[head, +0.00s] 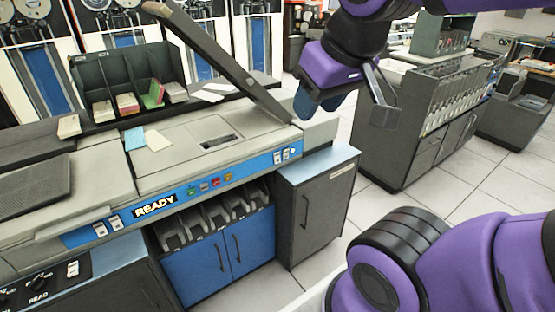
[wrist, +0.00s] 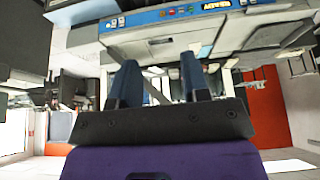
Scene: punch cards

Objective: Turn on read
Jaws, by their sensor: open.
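The word READ (head: 38,299) is on a dark panel (head: 30,285) at the lower left corner of the head view. A black knob (head: 40,281) sits just above the word, and a white rocker switch (head: 72,268) is to its upper right. I cannot tell the switch's position. My gripper (head: 347,103) is in the air at the upper middle, far to the right of this panel, over the right end of the machine and the aisle. It is open and empty; both fingers show apart in the wrist view (wrist: 160,78). The READ panel is not clear in the wrist view.
The card machine (head: 215,125) has a blue strip with a lit READY sign (head: 155,205), colored buttons and more white switches. A raised grey lid (head: 215,55) slants above it. A grey cabinet (head: 315,200) stands at its right end. The tiled floor (head: 480,200) is open.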

